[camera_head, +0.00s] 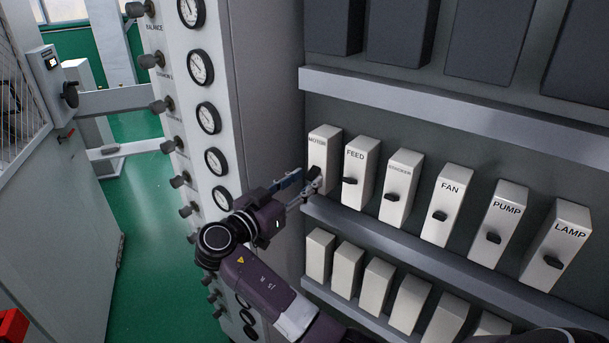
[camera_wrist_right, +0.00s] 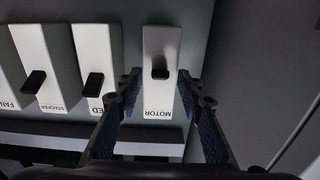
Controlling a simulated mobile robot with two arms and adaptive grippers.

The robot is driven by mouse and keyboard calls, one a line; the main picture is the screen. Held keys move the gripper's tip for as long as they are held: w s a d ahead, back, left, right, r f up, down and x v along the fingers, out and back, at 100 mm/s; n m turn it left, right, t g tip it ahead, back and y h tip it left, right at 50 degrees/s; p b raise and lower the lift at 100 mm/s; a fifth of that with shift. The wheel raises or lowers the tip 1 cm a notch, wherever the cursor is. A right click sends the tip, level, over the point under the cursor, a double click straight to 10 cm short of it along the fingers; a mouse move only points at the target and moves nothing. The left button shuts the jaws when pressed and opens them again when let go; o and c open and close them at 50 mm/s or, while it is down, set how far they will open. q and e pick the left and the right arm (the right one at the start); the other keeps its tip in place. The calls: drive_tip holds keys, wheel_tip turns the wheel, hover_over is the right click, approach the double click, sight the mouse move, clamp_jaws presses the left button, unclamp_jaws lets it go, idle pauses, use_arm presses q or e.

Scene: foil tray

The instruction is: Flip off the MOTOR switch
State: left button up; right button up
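The MOTOR switch is a white box (camera_head: 321,146) at the left end of the upper row in the head view. Its small black lever (camera_wrist_right: 160,70) shows in the wrist view, where the box appears upside down. I cannot tell whether the lever is up or down. My right gripper (camera_head: 308,183) is at the lower left of this box in the head view. In the wrist view the right gripper (camera_wrist_right: 160,82) is open, its two fingertips on either side of the MOTOR box. Nothing is between them but the switch; contact cannot be told. My left gripper is not in view.
The FEED switch (camera_head: 357,160) stands close to the right of MOTOR, with FAN (camera_head: 447,200), PUMP (camera_head: 500,218) and LAMP (camera_head: 558,240) further along. A grey ledge (camera_head: 400,250) runs below the row. A gauge panel (camera_head: 190,90) stands to the left.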

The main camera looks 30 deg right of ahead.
drive_tip(key=shift+w+d, duration=0.1)
drive_tip(key=shift+d, duration=0.1)
clamp_jaws()
drive_tip(key=shift+f+b, duration=0.2)
drive_tip(key=shift+b, duration=0.2)
drive_tip(key=b, duration=0.4)
drive_tip(key=shift+f+h, duration=0.3)
drive_tip(key=shift+h, duration=0.1)
drive_tip(key=shift+r, duration=0.2)
unclamp_jaws()
drive_tip(key=shift+d, duration=0.1)
